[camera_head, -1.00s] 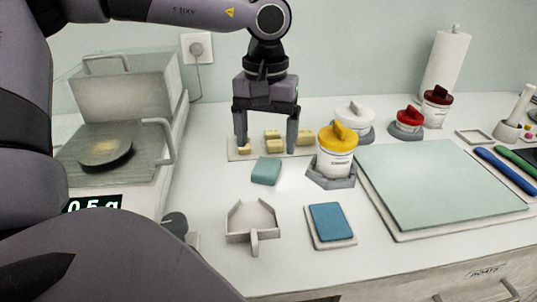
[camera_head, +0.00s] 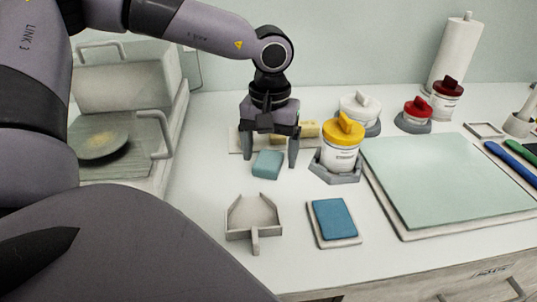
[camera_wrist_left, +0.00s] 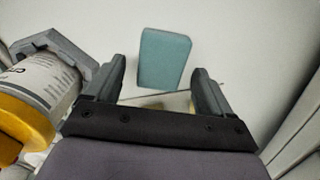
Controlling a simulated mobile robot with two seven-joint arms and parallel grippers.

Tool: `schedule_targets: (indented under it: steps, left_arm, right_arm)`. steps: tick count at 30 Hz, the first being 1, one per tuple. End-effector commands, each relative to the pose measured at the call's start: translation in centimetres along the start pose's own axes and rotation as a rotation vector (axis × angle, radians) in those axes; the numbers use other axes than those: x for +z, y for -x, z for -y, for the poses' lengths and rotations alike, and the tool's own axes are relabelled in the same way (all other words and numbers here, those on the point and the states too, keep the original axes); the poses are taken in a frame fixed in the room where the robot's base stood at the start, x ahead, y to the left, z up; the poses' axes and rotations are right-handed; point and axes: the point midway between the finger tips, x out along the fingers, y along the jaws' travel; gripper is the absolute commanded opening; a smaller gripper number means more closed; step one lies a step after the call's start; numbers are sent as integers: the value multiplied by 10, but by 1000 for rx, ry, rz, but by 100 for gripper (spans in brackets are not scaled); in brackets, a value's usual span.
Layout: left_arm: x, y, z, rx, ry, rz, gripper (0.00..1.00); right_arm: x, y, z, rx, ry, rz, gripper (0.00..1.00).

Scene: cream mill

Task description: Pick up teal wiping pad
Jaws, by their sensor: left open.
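The teal wiping pad (camera_head: 267,165) lies on the white counter, left of the yellow-lidded jar. In the left wrist view the teal pad (camera_wrist_left: 163,60) is a rounded block just ahead of the fingertips, centred between their lines. My left gripper (camera_head: 269,160) points down, open and empty, with its fingers on either side of the pad, above and slightly behind it. Its fingers also frame a gap in the left wrist view (camera_wrist_left: 158,82). Touch with the pad is not visible. My right gripper is not in view.
The yellow-lidded jar (camera_head: 341,148) stands in a grey holder (camera_head: 335,174) close to the right finger. Yellow blocks (camera_head: 307,130) on a board lie behind the gripper. A scoop-like tray (camera_head: 253,215) and a blue pad (camera_head: 334,217) on a tray sit in front.

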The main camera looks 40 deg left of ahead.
Motion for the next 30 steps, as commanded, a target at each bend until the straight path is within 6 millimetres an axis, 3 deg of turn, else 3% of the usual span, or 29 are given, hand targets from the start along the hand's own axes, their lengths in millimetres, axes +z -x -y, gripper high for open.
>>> schedule_targets:
  steps: [4,9,12,23,30]
  left_arm:
    - [0,0,0,0,0,0,80]
    - [0,0,0,0,0,0,24]
    - [0,0,0,0,1,0,19]
    - [0,9,0,1,1,-1,19]
    - [-1,49,-1,3,1,-6,19]
  right_arm:
    - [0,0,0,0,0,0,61]
    - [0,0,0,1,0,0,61]
    - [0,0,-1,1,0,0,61]
    - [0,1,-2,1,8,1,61]
    - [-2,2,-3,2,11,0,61]
